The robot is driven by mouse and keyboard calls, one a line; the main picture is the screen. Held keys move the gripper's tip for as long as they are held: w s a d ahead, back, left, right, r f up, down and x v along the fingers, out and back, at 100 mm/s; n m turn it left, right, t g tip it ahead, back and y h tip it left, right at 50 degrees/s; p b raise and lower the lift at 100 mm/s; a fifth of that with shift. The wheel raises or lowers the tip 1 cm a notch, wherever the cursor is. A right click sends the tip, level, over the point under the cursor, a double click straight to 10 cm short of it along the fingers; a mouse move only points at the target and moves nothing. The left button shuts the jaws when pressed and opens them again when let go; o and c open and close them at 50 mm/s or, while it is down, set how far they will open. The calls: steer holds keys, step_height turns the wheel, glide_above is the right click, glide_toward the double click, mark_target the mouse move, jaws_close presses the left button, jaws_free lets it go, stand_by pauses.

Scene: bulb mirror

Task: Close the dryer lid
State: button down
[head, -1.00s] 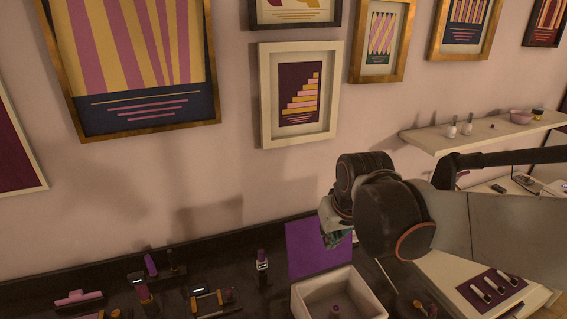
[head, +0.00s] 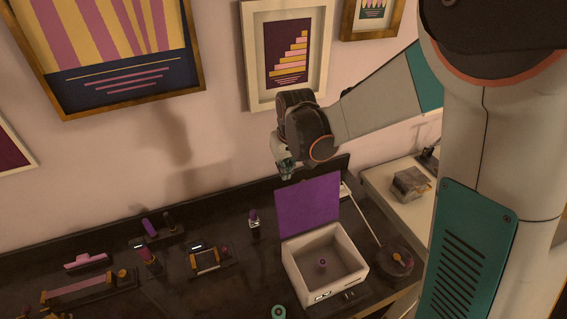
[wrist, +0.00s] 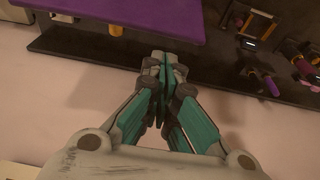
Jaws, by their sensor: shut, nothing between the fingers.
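The dryer is a white open-topped box (head: 293,273) on the dark counter, with a small purple-topped item (head: 323,265) inside. Its purple lid (head: 307,207) stands open, upright at the box's back edge. My gripper (head: 287,175) is shut and empty, just above the lid's upper left corner in the head view, on its wall side. In the wrist view my closed fingers (wrist: 163,65) point toward the counter's back strip. The lid (wrist: 130,12) shows at the top of that view. I see no clear contact between the fingers and the lid.
The dark counter (head: 205,287) holds a small stand (head: 209,260), a purple-capped tube (head: 254,222) and other cosmetics left of the dryer. A round dark object (head: 397,261) lies to its right. The wall with framed pictures (head: 286,52) is close behind my gripper.

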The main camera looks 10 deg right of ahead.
step_height(320, 180, down, 6)
steer(key=b, duration=0.3)
glide_toward(297, 205)
steer(key=f, duration=0.1)
steer(key=s+a+f, duration=0.2)
steer(key=shift+f, duration=0.2)
stand_by(0.4)
steer(key=shift+s+d, duration=0.1)
steer(key=shift+s, duration=0.05)
steer(key=shift+s+r, duration=0.1)
steer(key=shift+s, duration=0.2)
steer(key=shift+s+d, duration=0.25)
steer(key=shift+s, duration=0.9)
steer(key=shift+r, duration=0.1)
stand_by(0.5)
step_height(297, 205, up, 8)
steer(key=p, duration=0.6)
